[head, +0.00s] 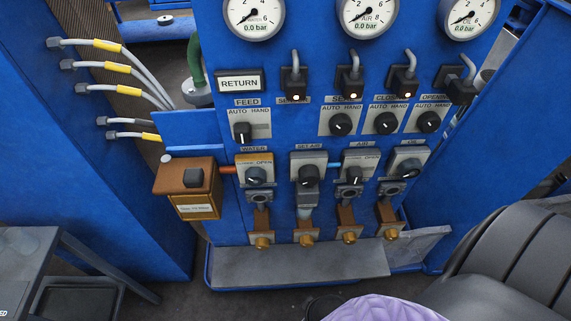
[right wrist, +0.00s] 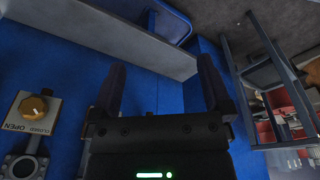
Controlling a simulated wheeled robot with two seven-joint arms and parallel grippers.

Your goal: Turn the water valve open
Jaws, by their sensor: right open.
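The water valve (head: 256,175) is a round black knob on a light plate under the WATER label, at the left of the valve row in the head view. Its setting is too small to read surely. My right gripper (right wrist: 162,65) shows in the right wrist view, open and empty, its two dark fingers apart. A tan knob (right wrist: 33,107) on a CLOSED/OPEN plate lies left of the fingers, apart from them; I cannot tell which valve it is. Neither gripper shows in the head view.
Other valve knobs (head: 308,175) stand close beside the water valve. A brown box (head: 185,190) juts out at its left. Toggle switches and gauges reading 0.0 bar (head: 254,15) are above. A grey drip tray (head: 300,265) lies below.

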